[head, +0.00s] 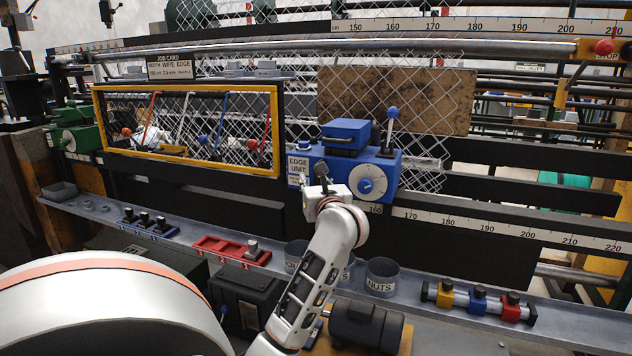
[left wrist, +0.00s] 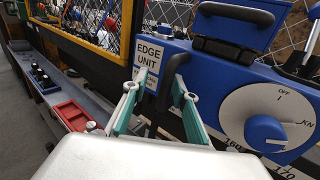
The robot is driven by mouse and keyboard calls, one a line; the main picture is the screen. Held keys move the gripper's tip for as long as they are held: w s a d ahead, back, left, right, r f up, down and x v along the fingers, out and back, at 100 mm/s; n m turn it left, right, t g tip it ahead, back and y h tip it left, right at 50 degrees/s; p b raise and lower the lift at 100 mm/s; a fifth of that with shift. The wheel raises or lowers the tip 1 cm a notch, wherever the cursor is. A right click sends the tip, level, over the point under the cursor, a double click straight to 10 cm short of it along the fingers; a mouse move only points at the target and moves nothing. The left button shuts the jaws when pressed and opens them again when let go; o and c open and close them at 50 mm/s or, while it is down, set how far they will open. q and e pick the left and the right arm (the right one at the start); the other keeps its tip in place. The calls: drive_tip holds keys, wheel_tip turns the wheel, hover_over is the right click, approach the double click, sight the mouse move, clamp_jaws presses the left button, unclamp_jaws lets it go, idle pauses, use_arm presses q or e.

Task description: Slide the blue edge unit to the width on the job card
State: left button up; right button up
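The blue edge unit (head: 330,163) sits on the rail near the middle in the head view, its left edge by the wire mesh window. It has a white dial (head: 368,182), a blue-knobbed lever (head: 392,114) standing up, and an "EDGE UNIT" label (left wrist: 149,56). My left gripper (head: 322,184) is at the unit's lower left front. In the left wrist view its fingers (left wrist: 160,100) are spread apart, with a dark part between them; contact cannot be told. The job card (head: 170,66) hangs above the yellow frame; its small figures are hard to read. My right gripper is not in view.
A lower ruler (head: 470,227) runs right from the unit, its first visible mark 160. A shelf below holds a red tray (head: 228,249), cups including one marked NUTS (head: 382,277), and coloured blocks (head: 479,301). The yellow frame (head: 188,171) stands left.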

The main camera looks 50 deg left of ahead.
use_arm(q)
drive_tip(key=shift+w+d, duration=0.1)
drive_tip(key=shift+d, duration=0.05)
drive_tip(key=v, duration=1.2)
idle(0.4)
